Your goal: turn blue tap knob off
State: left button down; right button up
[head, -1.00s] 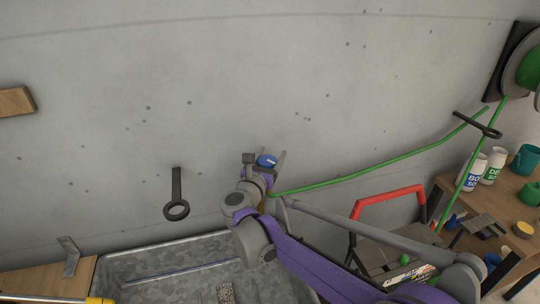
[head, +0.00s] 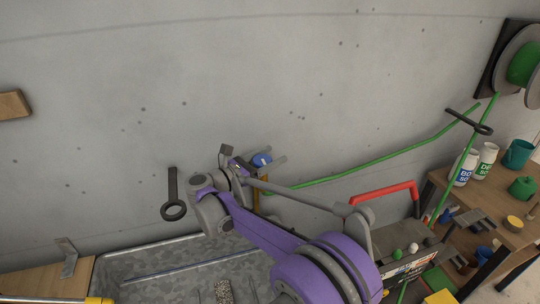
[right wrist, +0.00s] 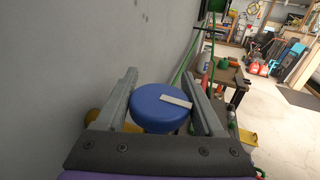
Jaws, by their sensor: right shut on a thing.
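The blue tap knob (head: 261,160) is on the grey wall above the metal trough. In the right wrist view the knob (right wrist: 160,110) is a round blue disc with a white bar mark, pointing roughly sideways. My right gripper (right wrist: 159,78) is shut on it, one grey finger on each side. In the head view my right wrist stands to the left of the knob and partly hides the yellow tap body (head: 256,199). My left gripper is not in view.
A green hose (head: 375,162) runs from the tap to a wall reel (head: 522,60). A galvanized trough (head: 150,262) lies below. A red-handled carrier (head: 384,190) and a wooden bench (head: 480,205) with bottles stand right. A black ring bracket (head: 173,208) hangs left.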

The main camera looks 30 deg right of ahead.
aim_at(255, 164)
dwell(0.4)
jog(key=o, duration=1.4)
jog(key=shift+c, duration=0.2)
jog(key=shift+a, duration=0.1)
jog(key=a, duration=0.3)
jog(key=s+a, duration=0.1)
jog(key=a, duration=0.3)
jog(key=a+b, duration=0.1)
jog(key=a, duration=0.2)
jog(key=shift+s+a, duration=0.25)
jog(key=shift+s, duration=0.05)
